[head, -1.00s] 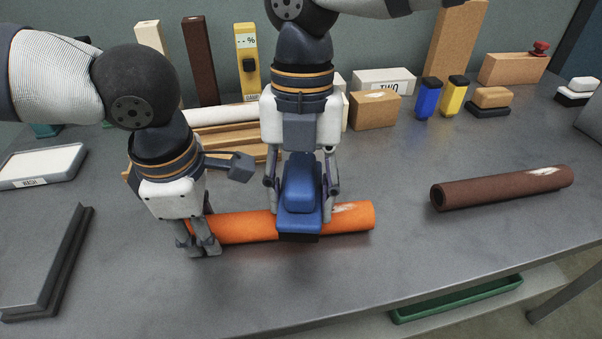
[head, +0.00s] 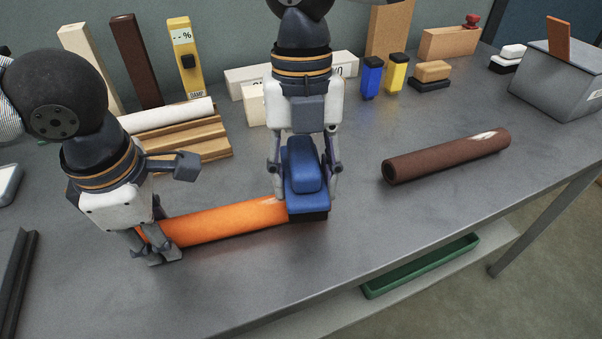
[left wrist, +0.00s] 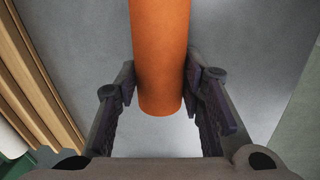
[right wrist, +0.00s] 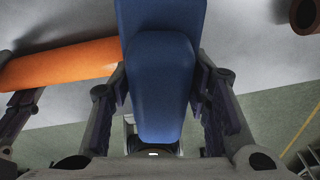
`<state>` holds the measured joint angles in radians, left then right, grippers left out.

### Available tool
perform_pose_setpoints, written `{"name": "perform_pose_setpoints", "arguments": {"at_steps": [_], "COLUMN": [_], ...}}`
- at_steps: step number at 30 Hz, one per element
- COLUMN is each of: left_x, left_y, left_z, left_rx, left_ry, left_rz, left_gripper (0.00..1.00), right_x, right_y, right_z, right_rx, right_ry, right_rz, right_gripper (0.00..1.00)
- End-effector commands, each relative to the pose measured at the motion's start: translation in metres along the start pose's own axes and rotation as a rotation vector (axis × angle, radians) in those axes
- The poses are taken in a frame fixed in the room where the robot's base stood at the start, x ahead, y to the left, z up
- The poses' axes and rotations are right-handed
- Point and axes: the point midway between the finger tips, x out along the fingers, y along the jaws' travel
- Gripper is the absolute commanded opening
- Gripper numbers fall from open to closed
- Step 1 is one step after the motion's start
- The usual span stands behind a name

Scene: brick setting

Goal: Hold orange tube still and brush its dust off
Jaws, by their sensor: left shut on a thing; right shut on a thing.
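The orange tube (head: 215,222) lies on the grey table; it also shows in the left wrist view (left wrist: 160,50). My left gripper (head: 155,250) is shut on its left end. My right gripper (head: 305,185) is shut on a blue brush (head: 304,165), whose dark underside is at the tube's right end. The brush fills the middle of the right wrist view (right wrist: 160,75). A small pale dust mark shows on the tube just left of the brush. The brush hides the tube's right end, so I cannot tell how much dust is under it.
A brown tube (head: 445,157) with a pale patch lies to the right. A white tube (head: 165,115) rests on a wooden rack (head: 195,140) behind. A grey bin (head: 560,85) is at far right. The table's front is clear.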

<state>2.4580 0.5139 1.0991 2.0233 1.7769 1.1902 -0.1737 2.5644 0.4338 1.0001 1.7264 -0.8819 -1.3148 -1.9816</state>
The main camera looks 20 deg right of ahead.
Motion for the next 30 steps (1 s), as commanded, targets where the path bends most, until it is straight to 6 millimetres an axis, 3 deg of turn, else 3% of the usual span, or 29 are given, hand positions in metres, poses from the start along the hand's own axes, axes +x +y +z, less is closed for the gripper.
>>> {"name": "perform_pose_setpoints", "arguments": {"at_steps": [22, 30], "left_x": [0.0, 0.0], "left_y": [0.0, 0.0], "left_z": [0.0, 0.0], "left_rx": [0.0, 0.0], "left_ry": [0.0, 0.0], "left_rz": [0.0, 0.0], "left_gripper": [0.0, 0.0], "right_x": [0.002, -0.031], "right_y": [0.068, 0.066], "right_z": [-0.012, -0.017], "right_rx": [-0.001, -0.001], "right_ry": [0.0, 0.0], "right_rz": [0.0, 0.003], "right_gripper": [0.18, 0.18]}}
